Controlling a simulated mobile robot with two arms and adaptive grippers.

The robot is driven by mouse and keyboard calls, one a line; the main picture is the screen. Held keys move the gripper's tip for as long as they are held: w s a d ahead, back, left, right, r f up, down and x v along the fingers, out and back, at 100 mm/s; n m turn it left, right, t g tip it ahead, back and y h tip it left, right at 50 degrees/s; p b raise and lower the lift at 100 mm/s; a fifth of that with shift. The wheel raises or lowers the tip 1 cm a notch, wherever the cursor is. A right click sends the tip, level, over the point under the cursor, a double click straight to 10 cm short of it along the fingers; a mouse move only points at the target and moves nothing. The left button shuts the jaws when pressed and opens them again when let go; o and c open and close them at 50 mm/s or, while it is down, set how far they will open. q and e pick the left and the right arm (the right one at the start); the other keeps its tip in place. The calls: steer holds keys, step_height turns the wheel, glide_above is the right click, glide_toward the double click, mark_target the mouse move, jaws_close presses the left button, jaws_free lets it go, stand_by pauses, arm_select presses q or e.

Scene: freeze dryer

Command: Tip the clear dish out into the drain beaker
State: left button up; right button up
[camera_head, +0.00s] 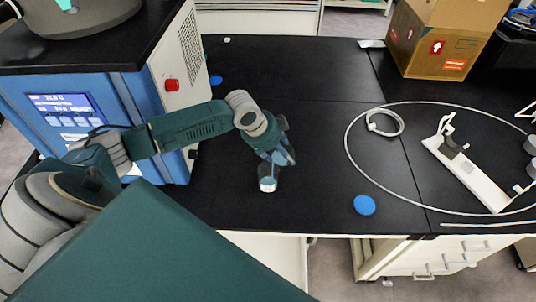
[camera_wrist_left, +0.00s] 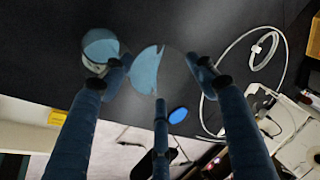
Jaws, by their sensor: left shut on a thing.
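My left gripper (camera_head: 279,157) is shut on the clear dish, low over the black bench. In the left wrist view its fingers (camera_wrist_left: 160,85) surround the clear dish (camera_wrist_left: 147,70). Pale blue liquid shows on one side of the dish, so it looks tilted. A small clear beaker (camera_head: 267,184) with pale blue contents stands just below the gripper in the head view. It also shows in the left wrist view (camera_wrist_left: 100,46), beside the left finger and the dish. The fingers hide most of the dish in the head view. My right gripper is out of view.
A blue and white freeze dryer (camera_head: 160,95) stands left of my arm. Blue discs lie on the bench, one near its front edge (camera_head: 364,205). White tubing (camera_head: 350,150) loops around a white stand (camera_head: 465,172) at right. A cardboard box (camera_head: 440,40) stands behind.

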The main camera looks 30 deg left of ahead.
arm_select(q)
steer(key=shift+s+a, duration=0.15)
steer(key=shift+s, duration=0.1)
steer(key=shift+w+d, duration=0.2)
steer(key=shift+s+a+b, duration=0.3)
steer(key=shift+s+b, duration=0.05)
steer(key=shift+s, duration=0.05)
steer(key=shift+w+d, duration=0.15)
steer(key=shift+w, duration=0.05)
steer(key=shift+s+a+r+t, duration=0.1)
steer(key=shift+s+a+t, duration=0.15)
steer(key=shift+s+t, duration=0.1)
steer(key=shift+b, duration=0.3)
steer(key=shift+w+d, duration=0.15)
steer(key=shift+d, duration=0.05)
